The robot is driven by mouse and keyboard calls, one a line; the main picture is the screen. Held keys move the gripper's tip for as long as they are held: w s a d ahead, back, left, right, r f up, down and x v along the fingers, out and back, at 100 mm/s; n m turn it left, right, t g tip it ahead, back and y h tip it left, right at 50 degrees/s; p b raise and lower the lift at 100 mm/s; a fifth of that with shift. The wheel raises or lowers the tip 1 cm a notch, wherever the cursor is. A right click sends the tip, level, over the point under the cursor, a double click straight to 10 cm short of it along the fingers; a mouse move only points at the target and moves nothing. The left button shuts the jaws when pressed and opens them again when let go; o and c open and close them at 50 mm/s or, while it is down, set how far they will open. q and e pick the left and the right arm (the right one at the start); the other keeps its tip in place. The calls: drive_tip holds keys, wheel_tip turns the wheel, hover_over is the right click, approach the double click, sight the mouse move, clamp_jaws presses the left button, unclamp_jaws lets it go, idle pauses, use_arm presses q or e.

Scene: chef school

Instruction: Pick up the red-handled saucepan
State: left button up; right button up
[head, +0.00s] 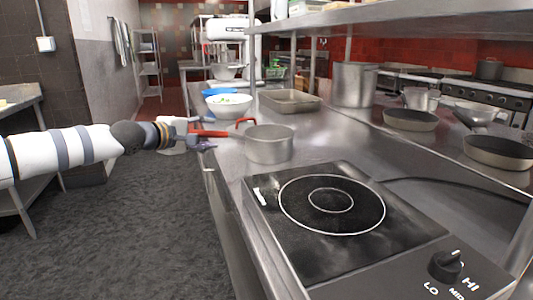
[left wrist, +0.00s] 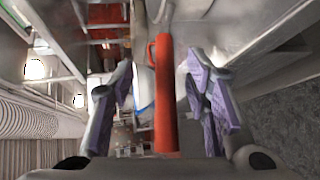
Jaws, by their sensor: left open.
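The saucepan (head: 270,146) is a metal pot standing upright on the steel counter, behind the cooktop, in the head view. Its red handle (head: 212,133) points left, past the counter's edge, and a red loop (head: 244,122) shows at its rim. My left gripper (head: 201,134) is at the outer end of the handle. In the left wrist view the red handle (left wrist: 166,100) runs between the two spread purple-padded fingers of my left gripper (left wrist: 160,82), with gaps on both sides. The pot's body is hard to make out there. My right gripper is not in view.
A black cooktop (head: 330,205) lies in front of the saucepan. A white bowl (head: 229,107) and a rectangular pan (head: 290,101) stand behind it. A tall pot (head: 354,85) and frying pans (head: 410,120) are to the right. A shelf (head: 400,15) hangs above. The floor at left is clear.

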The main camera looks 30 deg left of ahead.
sight(212, 134)
use_arm(q)
drive_tip(key=x, duration=0.4)
drive_tip(key=shift+w+f+b, duration=0.1)
drive_tip(key=shift+f+b, duration=0.3)
drive_tip(key=shift+f, duration=0.05)
drive_tip(key=shift+r, duration=0.25)
drive_tip(key=shift+c, duration=1.1)
clamp_jaws()
